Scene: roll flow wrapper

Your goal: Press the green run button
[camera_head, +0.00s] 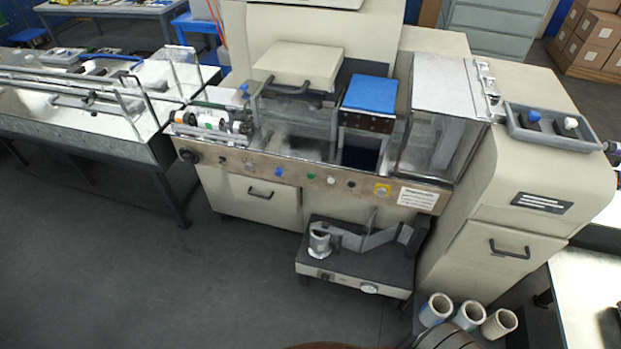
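A small round green button (311,175) sits on the metal control strip (410,184) along the front of the wrapping machine (265,192). The strip also carries a blue button (279,171) to its left, a white button (331,179) and a dark one (351,184) to its right, and a yellow-backed control (382,190) farther right. Nothing covers the green button. It is too small to tell whether it is pressed in. Neither of my grippers is in view.
A low unit with a grey arm (360,240) stands out from the machine below the strip. Several film rolls (469,316) stand at the lower right. A long conveyor (85,125) is at the left. The floor (150,280) at the lower left is clear.

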